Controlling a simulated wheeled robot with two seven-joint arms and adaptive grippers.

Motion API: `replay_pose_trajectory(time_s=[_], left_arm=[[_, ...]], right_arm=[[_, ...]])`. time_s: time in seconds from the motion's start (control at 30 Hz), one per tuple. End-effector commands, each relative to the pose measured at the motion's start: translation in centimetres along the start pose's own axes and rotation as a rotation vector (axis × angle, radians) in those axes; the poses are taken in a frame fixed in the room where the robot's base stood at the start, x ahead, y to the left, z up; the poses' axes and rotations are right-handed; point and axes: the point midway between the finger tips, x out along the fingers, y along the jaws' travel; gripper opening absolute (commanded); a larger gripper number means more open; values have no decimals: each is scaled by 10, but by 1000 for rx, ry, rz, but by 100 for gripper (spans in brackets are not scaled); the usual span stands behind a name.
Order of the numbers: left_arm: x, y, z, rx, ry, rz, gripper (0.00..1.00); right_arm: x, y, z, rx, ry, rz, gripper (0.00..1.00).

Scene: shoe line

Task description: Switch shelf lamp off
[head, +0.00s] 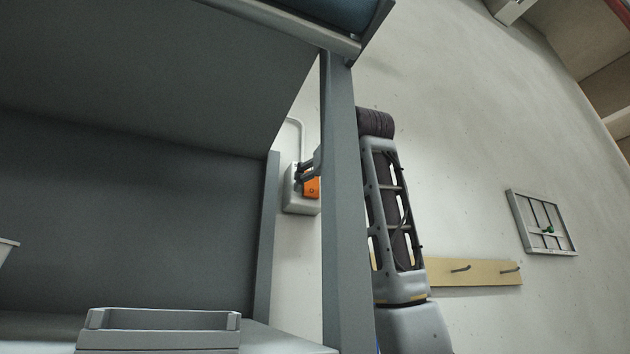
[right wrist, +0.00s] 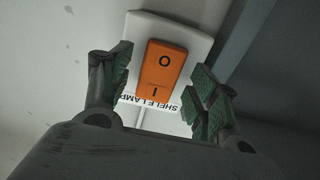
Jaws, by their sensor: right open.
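The shelf lamp switch is an orange rocker (head: 312,187) on a white wall box (head: 298,206), seen in the head view behind the grey shelf post. In the right wrist view the orange rocker (right wrist: 163,72) bears the marks O and I, and a "SHELF LAMP" label (right wrist: 150,103) shows upside down at the plate's edge. My right gripper (head: 308,172) is partly hidden by the post and its fingers are at the rocker's upper left. In the right wrist view the open, empty fingers (right wrist: 160,92) stand on either side of the rocker. Contact cannot be told. My left gripper is out of view.
The grey shelf post (head: 345,220) stands close in front of my right arm. A grey tray (head: 165,319) sits on the lower shelf. A wooden hook rail (head: 475,271) and a framed board (head: 541,223) are on the wall at right.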

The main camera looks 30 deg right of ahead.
Motion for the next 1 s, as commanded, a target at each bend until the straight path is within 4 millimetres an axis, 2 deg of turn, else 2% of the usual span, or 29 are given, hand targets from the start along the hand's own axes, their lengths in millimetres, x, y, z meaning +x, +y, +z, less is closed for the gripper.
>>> replay_pose_trajectory(time_s=[0.17, 0.5, 0.53, 0.77, 1.0], left_arm=[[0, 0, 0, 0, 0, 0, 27], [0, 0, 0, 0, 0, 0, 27], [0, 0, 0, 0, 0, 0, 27], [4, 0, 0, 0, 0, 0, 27], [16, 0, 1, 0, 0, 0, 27]], right_arm=[[0, 0, 0, 0, 0, 0, 61], [0, 0, 0, 0, 0, 0, 17], [0, 0, 0, 0, 0, 0, 15], [0, 0, 1, 0, 18, 0, 15], [0, 0, 4, 0, 82, 0, 15]])
